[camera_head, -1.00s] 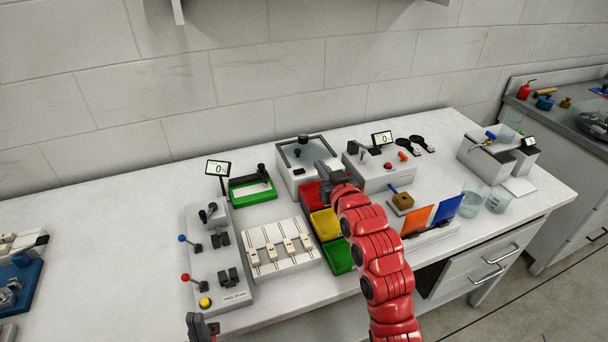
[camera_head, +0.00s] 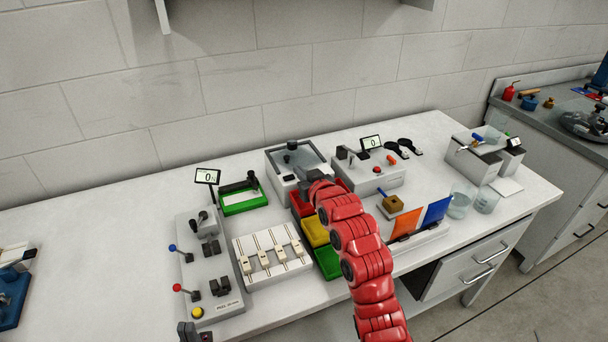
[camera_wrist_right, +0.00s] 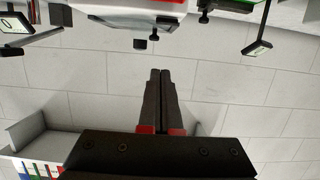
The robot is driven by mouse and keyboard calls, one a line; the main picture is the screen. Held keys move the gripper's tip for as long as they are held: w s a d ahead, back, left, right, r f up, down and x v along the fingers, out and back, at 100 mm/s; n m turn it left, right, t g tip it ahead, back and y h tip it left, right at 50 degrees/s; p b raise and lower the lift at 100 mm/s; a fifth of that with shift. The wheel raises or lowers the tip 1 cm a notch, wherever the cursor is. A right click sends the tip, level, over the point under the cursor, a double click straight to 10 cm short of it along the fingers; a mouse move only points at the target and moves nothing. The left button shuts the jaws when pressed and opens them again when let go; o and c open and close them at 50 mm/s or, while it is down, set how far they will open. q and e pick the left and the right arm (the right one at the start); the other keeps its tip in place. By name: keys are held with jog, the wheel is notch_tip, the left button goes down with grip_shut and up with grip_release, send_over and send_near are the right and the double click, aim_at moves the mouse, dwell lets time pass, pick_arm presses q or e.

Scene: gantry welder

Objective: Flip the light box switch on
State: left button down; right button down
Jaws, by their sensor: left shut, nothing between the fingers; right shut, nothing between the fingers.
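A grey box with a recessed pale top (camera_head: 282,158) stands at the back of the bench, with a black knob on its rear rim. It looks like the light box, though no label is readable. Its switch cannot be made out for certain. My right gripper (camera_head: 303,175) is at the box's front right corner, shut and empty; I cannot tell whether it touches. In the right wrist view the two dark fingers (camera_wrist_right: 160,72) are together, pointing toward the wall. My left gripper (camera_head: 190,330) shows only partly at the bottom edge, shut and empty.
Red, yellow and green bins (camera_head: 315,231) lie under my right arm. A slider panel (camera_head: 270,258) and a lever console (camera_head: 208,265) are to the left. A grey box with a display (camera_head: 375,175) is to the right. Bench at far left is mostly clear.

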jog(key=p, duration=0.1)
send_over(294, 176)
jog(key=s, duration=0.2)
jog(key=f, duration=0.2)
jog(key=shift+s+a+f+p, duration=0.15)
jog(key=shift+f+p, duration=0.55)
jog(key=shift+f, duration=1.05)
